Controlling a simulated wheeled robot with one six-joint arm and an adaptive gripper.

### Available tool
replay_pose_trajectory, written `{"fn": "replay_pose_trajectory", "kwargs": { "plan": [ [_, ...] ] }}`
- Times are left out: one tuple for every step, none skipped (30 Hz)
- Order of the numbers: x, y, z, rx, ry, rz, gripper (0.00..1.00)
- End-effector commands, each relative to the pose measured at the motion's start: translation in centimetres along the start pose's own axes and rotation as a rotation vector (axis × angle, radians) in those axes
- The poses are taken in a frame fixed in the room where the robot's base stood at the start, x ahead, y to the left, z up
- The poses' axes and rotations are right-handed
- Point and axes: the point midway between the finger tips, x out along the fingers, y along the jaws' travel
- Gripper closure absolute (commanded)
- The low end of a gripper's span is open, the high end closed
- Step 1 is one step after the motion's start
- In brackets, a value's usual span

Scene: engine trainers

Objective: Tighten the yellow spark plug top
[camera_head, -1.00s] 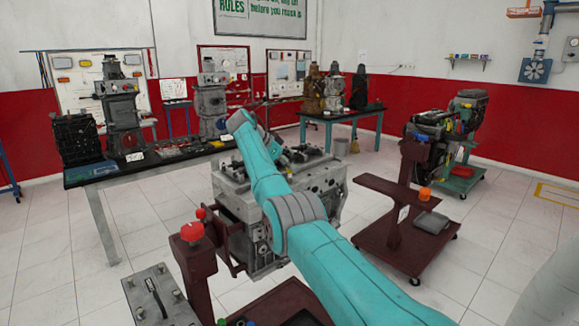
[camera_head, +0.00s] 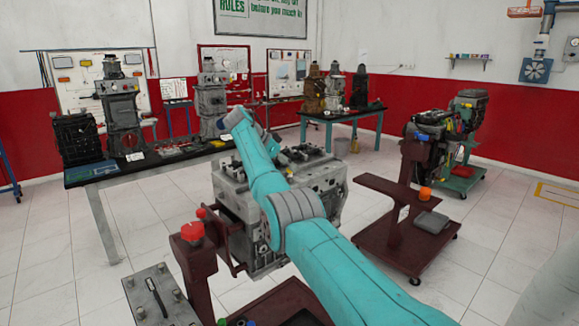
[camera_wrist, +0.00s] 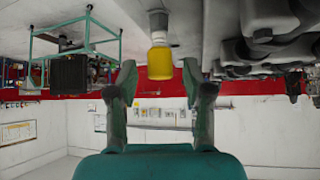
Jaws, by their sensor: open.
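The yellow spark plug top (camera_wrist: 159,62) is a small yellow cylinder with a darker part at its upper end in the wrist view, which looks upside down. It lies between the tips of my gripper (camera_wrist: 160,76) in the picture. The two fingers stand apart, with a gap on each side of the yellow top, and I see no contact. How far it is in depth I cannot tell. In the head view my teal arm reaches over the grey engine block (camera_head: 325,190) and hides part of it. The yellow top cannot be made out there.
Grey engine parts (camera_wrist: 270,20) hang close at the upper right of the wrist view. A dark red stand with a red knob (camera_head: 191,232) is at the block's front left. Another dark red trolley (camera_head: 410,245) stands to the right. Floor is clear between trolley and back table (camera_head: 345,113).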

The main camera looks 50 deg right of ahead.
Motion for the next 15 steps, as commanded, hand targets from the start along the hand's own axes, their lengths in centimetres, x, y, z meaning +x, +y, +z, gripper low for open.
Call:
{"fn": "replay_pose_trajectory", "kwargs": {
  "plan": [
    [-0.9, -0.1, -0.1, 0.001, 0.000, -0.004, 0.49],
    [-1.5, -0.1, -0.1, 0.000, 0.001, -0.004, 0.49],
    [-2.2, -0.1, 0.0, 0.000, 0.001, -0.005, 0.49],
    [-2.8, -0.1, 0.0, 0.000, 0.000, -0.004, 0.49],
    [-3.5, -0.1, 0.0, 0.000, 0.000, -0.004, 0.49],
    [-4.3, -0.1, 0.0, 0.000, 0.000, -0.003, 0.49],
    [-5.0, -0.1, 0.0, 0.000, 0.000, -0.004, 0.49],
    [-5.6, -0.1, 0.0, 0.000, 0.000, -0.004, 0.49],
    [-6.5, -0.1, 0.0, -0.001, 0.000, -0.004, 0.49],
    [-7.0, -0.1, 0.0, -0.001, 0.000, -0.004, 0.49],
    [-7.6, -0.1, 0.0, -0.002, 0.000, -0.003, 0.49],
    [-8.3, 0.0, 0.0, -0.001, -0.001, -0.002, 0.49],
    [-8.7, 0.0, 0.0, -0.002, -0.001, -0.001, 0.49],
    [-9.0, 0.0, 0.0, -0.001, -0.001, -0.001, 0.49],
    [-9.4, -0.1, 0.1, -0.002, -0.001, -0.001, 0.49]
  ]
}}
